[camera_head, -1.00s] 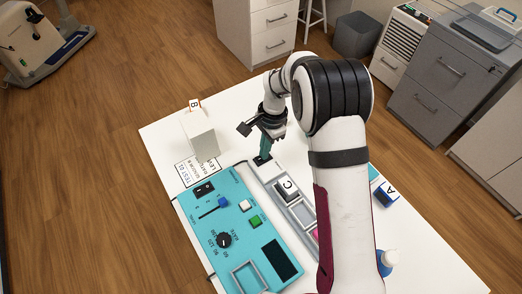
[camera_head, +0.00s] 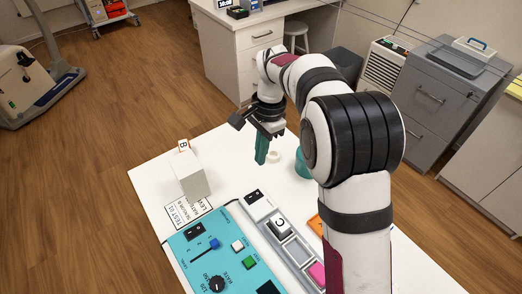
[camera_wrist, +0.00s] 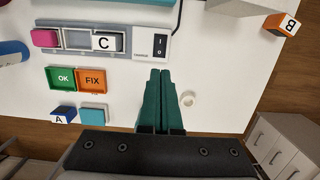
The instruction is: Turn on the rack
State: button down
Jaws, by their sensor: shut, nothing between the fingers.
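The rack (camera_head: 282,237) is a long grey tray with compartments beside the teal panel. A white block with a C (camera_head: 279,224) and a pink piece (camera_head: 317,272) sit in it. At its far end is a white switch housing (camera_head: 265,210) with a black rocker switch (camera_head: 254,196). In the wrist view the rack (camera_wrist: 75,52) and the rocker (camera_wrist: 159,45) also show; I cannot tell which side is pressed. My gripper (camera_head: 261,163) is shut and empty, its teal fingers beyond the housing in the head view and apart from the switch. The fingers point toward the housing in the wrist view (camera_wrist: 160,72).
The teal panel (camera_head: 205,262) has a slider, knob and buttons. A pale box (camera_head: 190,178) stands at the left, with block B (camera_head: 183,146) nearby. A small white ring (camera_wrist: 188,99) lies beside my fingers. Green and orange trays (camera_wrist: 92,79) sit near the rack.

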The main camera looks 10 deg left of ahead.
aim_at(251, 197)
jog(key=shift+r, duration=0.4)
jog(key=shift+s+a, duration=0.4)
jog(key=shift+s, duration=0.1)
jog(key=f, duration=0.4)
jog(key=s+a+f, duration=0.1)
jog(key=f, duration=0.8)
jog(key=shift+s+a+f, duration=0.2)
jog(key=shift+f, duration=0.2)
jog(key=shift+f, duration=0.2)
